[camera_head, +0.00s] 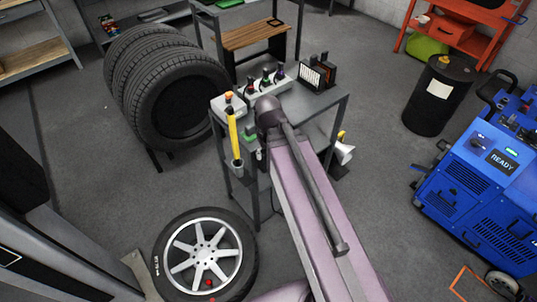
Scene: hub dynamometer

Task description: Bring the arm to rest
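A long pinkish beam and a dark grey tube, which look like parts of my arm, run from the bottom centre up to a dark rounded joint in front of a grey metal workbench (325,104). The tube lies along the beam and its near end is at the lower right of it. I cannot make out any gripper fingers, so whether my gripper is open or holds something does not show. The arm parts cover some of the bench's front.
Tyres (160,85) stand in a row left of the bench. An alloy wheel (203,255) lies at the lower left. A blue machine (480,180) reading READY stands right, near a black drum (438,95). Grey floor (385,170) is clear between bench and machine.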

